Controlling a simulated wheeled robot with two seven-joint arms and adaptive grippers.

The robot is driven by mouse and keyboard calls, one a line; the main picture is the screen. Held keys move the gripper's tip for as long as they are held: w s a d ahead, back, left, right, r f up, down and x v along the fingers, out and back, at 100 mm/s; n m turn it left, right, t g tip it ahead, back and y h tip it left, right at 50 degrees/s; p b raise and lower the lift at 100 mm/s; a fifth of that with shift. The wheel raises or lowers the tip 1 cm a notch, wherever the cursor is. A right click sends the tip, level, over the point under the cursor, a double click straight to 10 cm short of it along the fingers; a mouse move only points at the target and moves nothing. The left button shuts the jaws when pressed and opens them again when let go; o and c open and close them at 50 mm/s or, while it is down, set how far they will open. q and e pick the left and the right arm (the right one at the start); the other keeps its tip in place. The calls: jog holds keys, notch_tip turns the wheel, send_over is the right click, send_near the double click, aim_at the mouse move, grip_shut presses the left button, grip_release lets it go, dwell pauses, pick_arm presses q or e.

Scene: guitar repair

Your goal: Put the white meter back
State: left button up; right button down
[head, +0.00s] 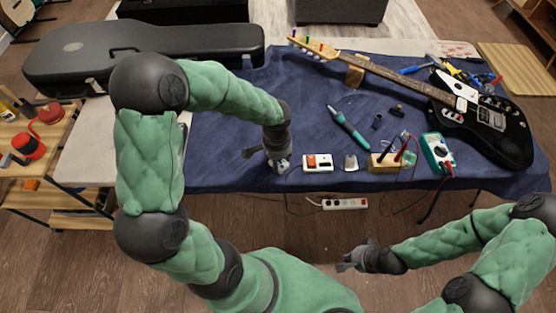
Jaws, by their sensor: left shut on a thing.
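My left gripper (276,160) is at the front edge of the blue-covered table, pointing down. It is shut on a small pale thing (283,167), mostly hidden by the fingers; I cannot tell for sure whether this is the white meter. A teal and white meter with a dial (437,153) lies at the right of the table, with red and black leads near it. My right gripper (358,260) is in front of the table, over the floor and away from the objects; its finger opening is too small to tell.
A white box with an orange part (318,162) stands just right of my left gripper. Beyond it are a small grey-white piece (351,162), a wooden block (383,163) and a teal pen-like tool (348,127). A black guitar (480,120) lies right. The cloth's (235,160) left part is clear.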

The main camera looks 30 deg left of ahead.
pick_arm(q)
jog(key=shift+f, duration=0.1)
jog(key=o, duration=1.2)
notch_tip(320, 180, up, 12)
jog(key=p, duration=0.4)
jog(key=shift+s+p, duration=0.15)
jog(key=shift+p, duration=0.15)
